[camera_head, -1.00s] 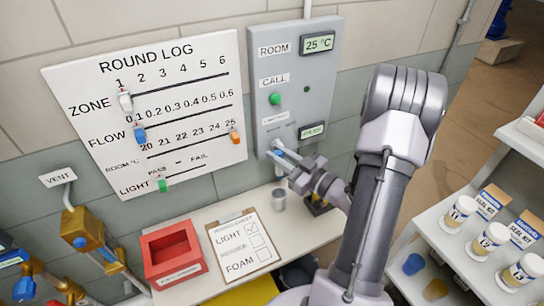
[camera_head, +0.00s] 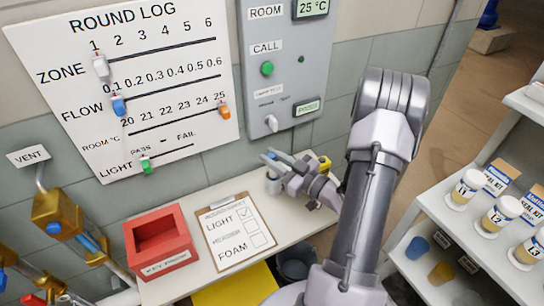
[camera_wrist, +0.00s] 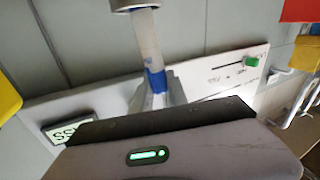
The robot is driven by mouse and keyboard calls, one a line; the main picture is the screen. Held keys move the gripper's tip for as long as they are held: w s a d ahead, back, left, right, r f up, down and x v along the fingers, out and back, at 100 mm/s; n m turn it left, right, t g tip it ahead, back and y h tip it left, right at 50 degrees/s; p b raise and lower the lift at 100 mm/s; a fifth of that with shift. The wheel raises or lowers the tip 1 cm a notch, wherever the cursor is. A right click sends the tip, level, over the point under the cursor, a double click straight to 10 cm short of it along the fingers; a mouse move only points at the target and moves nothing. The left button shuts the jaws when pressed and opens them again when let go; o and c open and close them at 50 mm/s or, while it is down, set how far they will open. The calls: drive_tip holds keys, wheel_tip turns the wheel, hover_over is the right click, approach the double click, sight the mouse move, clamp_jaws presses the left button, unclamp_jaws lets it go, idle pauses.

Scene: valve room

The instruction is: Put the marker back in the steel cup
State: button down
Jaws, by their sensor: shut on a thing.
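My gripper (camera_head: 273,164) is shut on the marker at the cup on the bench. The marker (camera_wrist: 147,42) is white with a blue part between the fingertips (camera_wrist: 155,95) in the wrist view. In the head view only a small bluish end (camera_head: 271,156) of it shows. The steel cup (camera_head: 273,185) is partly hidden behind my gripper. Its grey metal edge shows at the top of the wrist view (camera_wrist: 132,5), where the marker's far end meets it. I cannot tell whether that end is inside the cup or just at its rim.
A red tray (camera_head: 186,258) and a clipboard checklist (camera_head: 233,262) lie left of the cup. A yellow-topped dark item (camera_head: 323,163) stands close on its right. The grey wall panel (camera_head: 285,95) and the round log board (camera_head: 165,75) are behind. Shelves with jars (camera_head: 468,190) stand at right.

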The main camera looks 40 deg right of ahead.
drive_tip(key=shift+f, duration=0.1)
idle(0.3)
drive_tip(key=c, duration=1.2)
unclamp_jaws()
drive_tip(key=shift+s, duration=0.1)
drive_tip(key=s+d+p, duration=0.2)
drive_tip(key=s+p, duration=0.2)
drive_tip(key=s, duration=1.3)
drive_tip(key=shift+d, duration=0.2)
drive_tip(key=shift+f, duration=0.1)
